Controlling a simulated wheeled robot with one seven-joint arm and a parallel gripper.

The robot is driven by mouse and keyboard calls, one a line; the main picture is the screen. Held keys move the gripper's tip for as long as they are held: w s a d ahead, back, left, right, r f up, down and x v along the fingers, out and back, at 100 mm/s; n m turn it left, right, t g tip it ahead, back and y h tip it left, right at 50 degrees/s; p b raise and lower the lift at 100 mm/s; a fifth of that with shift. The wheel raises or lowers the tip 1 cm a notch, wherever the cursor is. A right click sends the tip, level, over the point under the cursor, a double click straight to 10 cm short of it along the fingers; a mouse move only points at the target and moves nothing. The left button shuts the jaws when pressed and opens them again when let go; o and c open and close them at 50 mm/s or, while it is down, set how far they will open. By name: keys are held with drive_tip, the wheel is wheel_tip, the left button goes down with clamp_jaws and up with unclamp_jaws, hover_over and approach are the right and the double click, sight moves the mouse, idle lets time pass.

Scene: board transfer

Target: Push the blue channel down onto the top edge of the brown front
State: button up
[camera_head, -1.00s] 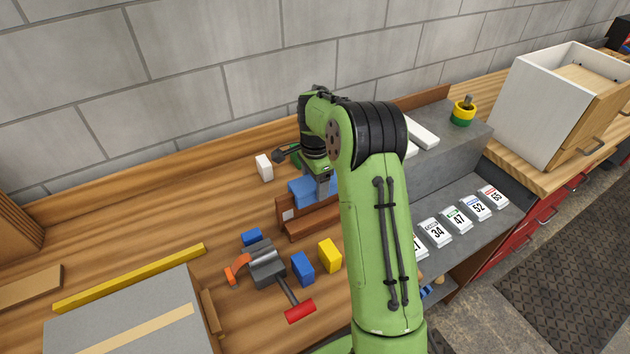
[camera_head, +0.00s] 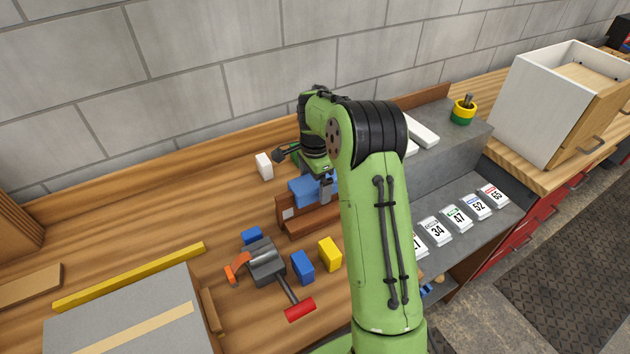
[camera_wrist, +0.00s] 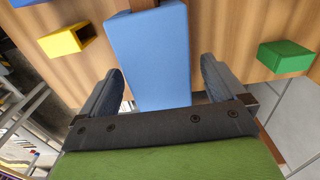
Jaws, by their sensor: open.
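The blue channel (camera_head: 302,190) sits along the top of the brown front (camera_head: 312,219), which stands upright on the bench; whether it is fully seated cannot be told. In the wrist view the channel (camera_wrist: 150,52) is a broad blue block, and a bit of the brown front (camera_wrist: 144,4) shows past its far end. My gripper (camera_head: 327,183) is at the channel's right end in the head view. In the wrist view my gripper (camera_wrist: 160,80) is open, with one finger on each side of the channel and gaps between. My arm hides the front's right part.
A white block (camera_head: 264,166) stands behind left. A grey raised shelf (camera_head: 455,140) is at right.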

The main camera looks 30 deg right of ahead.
wheel_tip(320, 180, up, 16)
drive_tip(key=p, duration=0.2)
drive_tip(key=shift+p, duration=0.4)
